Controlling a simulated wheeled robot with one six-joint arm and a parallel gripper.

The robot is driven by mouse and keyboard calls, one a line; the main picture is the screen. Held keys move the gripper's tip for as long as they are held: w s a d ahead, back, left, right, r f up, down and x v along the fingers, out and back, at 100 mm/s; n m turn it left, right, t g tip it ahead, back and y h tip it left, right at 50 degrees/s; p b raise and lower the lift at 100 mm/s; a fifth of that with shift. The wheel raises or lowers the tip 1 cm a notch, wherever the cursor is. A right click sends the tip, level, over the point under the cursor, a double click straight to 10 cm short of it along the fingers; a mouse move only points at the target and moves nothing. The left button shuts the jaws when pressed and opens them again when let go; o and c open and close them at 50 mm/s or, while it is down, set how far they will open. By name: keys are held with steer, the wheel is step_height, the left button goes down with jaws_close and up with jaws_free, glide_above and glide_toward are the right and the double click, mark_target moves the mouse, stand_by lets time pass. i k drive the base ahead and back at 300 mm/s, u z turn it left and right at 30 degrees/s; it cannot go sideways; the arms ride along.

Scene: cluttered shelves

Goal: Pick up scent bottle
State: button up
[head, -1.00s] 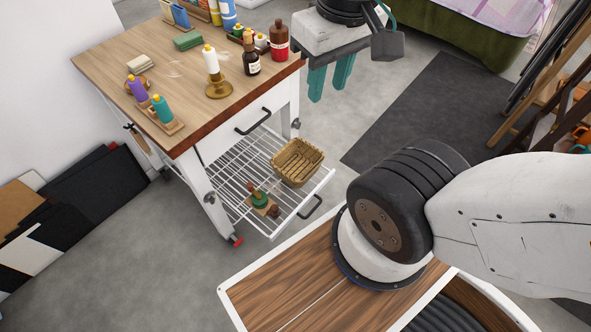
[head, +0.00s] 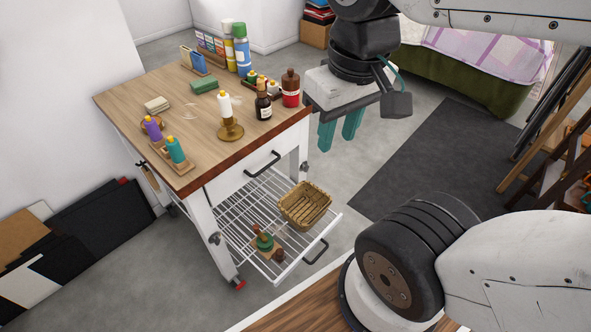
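Several bottles stand on the wooden top of a white cart, and I cannot tell for sure which is the scent bottle. A round green bottle with a brown stopper (head: 264,241) sits on a small wooden base on the lower wire rack. My gripper (head: 339,131), with teal fingers, hangs right of the cart, open and empty, apart from all bottles.
Purple (head: 152,129) and teal (head: 175,151) bottles stand at the cart's left. A wicker basket (head: 304,205) sits on the pulled-out wire rack (head: 235,215). Tall spray cans (head: 242,52) stand at the back. Dark panels (head: 95,218) lean left.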

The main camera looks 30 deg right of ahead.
mark_target(263, 106)
steer(key=z, duration=3.45)
steer(key=k, duration=1.45)
steer(key=u, duration=1.45)
steer(key=i, duration=0.5)
steer(key=u, duration=0.1)
